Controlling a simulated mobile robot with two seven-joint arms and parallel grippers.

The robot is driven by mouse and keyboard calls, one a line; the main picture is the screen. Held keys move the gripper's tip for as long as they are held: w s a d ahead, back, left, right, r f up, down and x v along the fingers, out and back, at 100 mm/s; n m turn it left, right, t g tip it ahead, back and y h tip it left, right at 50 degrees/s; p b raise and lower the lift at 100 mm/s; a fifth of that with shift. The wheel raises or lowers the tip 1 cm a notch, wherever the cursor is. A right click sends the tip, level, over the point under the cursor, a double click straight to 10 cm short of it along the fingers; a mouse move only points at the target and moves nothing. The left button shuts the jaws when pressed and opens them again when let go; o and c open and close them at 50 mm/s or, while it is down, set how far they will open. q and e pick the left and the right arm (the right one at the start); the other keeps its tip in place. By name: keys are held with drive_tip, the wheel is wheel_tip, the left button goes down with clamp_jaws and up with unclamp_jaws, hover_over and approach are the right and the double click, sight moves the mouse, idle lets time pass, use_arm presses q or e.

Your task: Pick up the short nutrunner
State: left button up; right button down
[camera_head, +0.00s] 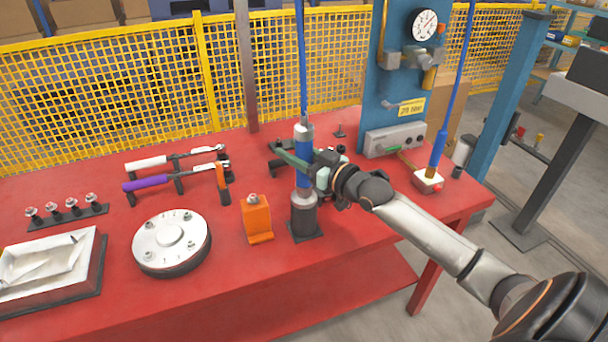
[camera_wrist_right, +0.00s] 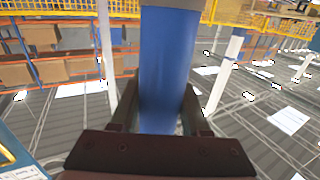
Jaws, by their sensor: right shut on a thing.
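The short nutrunner (camera_head: 304,147) is an upright tool with a blue body and silver ends, hanging below a blue hose. Its lower end meets a dark grey stand (camera_head: 304,222) on the red table; I cannot tell whether it is lifted at all. My right gripper (camera_head: 305,166) comes in from the right and is shut around the blue body. In the right wrist view the blue body (camera_wrist_right: 166,70) stands between the two dark fingers, and its ends are out of frame. My left gripper is not in view.
An orange block (camera_head: 257,220) stands just left of the stand. A round silver flange (camera_head: 170,240), a white tray (camera_head: 92,250) and purple- and white-handled wrenches (camera_head: 150,182) lie farther left. A blue gauge panel (camera_head: 390,80) rises behind right. The table's front strip (camera_head: 345,233) is clear.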

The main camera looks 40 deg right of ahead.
drive_tip(key=shift+r, duration=0.25)
idle(0.3)
wheel_tip(320, 180, up, 18)
drive_tip(key=p, duration=0.1)
idle(0.6)
drive_tip(key=shift+s+f, duration=0.1)
drive_tip(key=shift+f, duration=0.1)
idle(1.6)
